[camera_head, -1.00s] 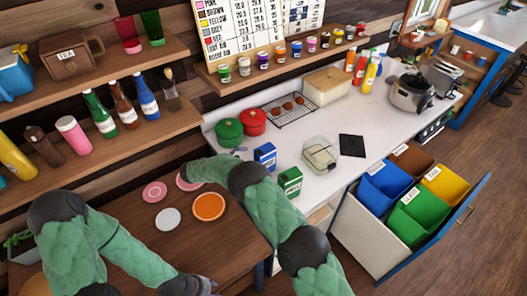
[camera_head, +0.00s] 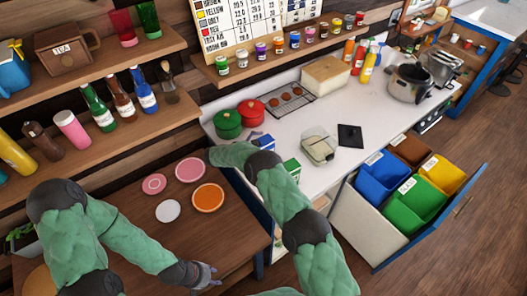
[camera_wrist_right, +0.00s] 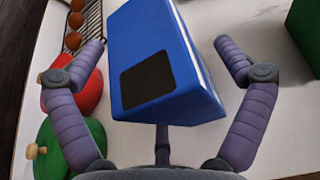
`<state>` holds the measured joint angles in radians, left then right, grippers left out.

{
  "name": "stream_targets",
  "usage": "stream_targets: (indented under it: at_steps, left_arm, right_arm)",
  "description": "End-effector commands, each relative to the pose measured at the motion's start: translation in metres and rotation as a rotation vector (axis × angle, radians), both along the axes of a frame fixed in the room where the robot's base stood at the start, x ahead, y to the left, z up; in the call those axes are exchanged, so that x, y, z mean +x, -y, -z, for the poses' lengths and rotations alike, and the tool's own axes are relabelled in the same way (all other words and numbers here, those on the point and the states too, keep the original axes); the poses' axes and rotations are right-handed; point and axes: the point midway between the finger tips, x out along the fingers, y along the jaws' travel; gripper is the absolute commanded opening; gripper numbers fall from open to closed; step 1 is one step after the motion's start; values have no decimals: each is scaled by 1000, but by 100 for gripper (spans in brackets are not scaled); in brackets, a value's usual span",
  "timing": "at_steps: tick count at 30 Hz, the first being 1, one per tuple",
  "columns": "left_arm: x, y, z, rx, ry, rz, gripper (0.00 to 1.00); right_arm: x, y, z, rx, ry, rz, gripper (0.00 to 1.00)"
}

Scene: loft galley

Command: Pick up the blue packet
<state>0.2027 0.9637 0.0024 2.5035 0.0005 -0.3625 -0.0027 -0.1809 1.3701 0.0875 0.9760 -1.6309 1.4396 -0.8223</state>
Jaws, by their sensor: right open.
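The blue packet (camera_head: 263,142) stands on the white counter in the head view, partly hidden by my right arm. In the right wrist view the blue packet (camera_wrist_right: 160,55) fills the middle, with a dark square on its near face. My right gripper (camera_wrist_right: 158,48) is open, one finger on each side of the packet, with a visible gap at the right finger. In the head view the right gripper is mostly hidden behind my own arm. My left gripper (camera_head: 207,277) is open and empty, low over the wooden table's front side.
A green box (camera_head: 291,168) stands right of the packet. A green pot (camera_head: 228,124) and red pot (camera_head: 252,112) stand behind it, near a wire rack (camera_head: 288,103). A clear container (camera_head: 319,146) is further right. Plates lie on the wooden table (camera_head: 135,210).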

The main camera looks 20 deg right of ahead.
Motion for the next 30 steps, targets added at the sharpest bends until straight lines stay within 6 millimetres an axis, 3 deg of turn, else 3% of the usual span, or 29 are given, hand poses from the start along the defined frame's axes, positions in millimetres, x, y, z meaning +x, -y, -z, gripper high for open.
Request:
stream_targets:
  at_steps: [8,11,15,16,30]
  left_arm:
    - [0,0,-1,0,0,0,40]
    - [0,0,-1,0,0,0,40]
    - [0,0,-1,0,0,0,40]
    - [0,0,-1,0,0,0,40]
    - [0,0,0,0,0,0,40]
  right_arm:
    - [2,6,3,0,0,-1,100]
    - [2,6,3,0,0,-1,77]
    - [2,6,3,0,0,0,38]
    - [2,6,3,0,0,0,33]
    - [3,6,-6,0,3,0,32]
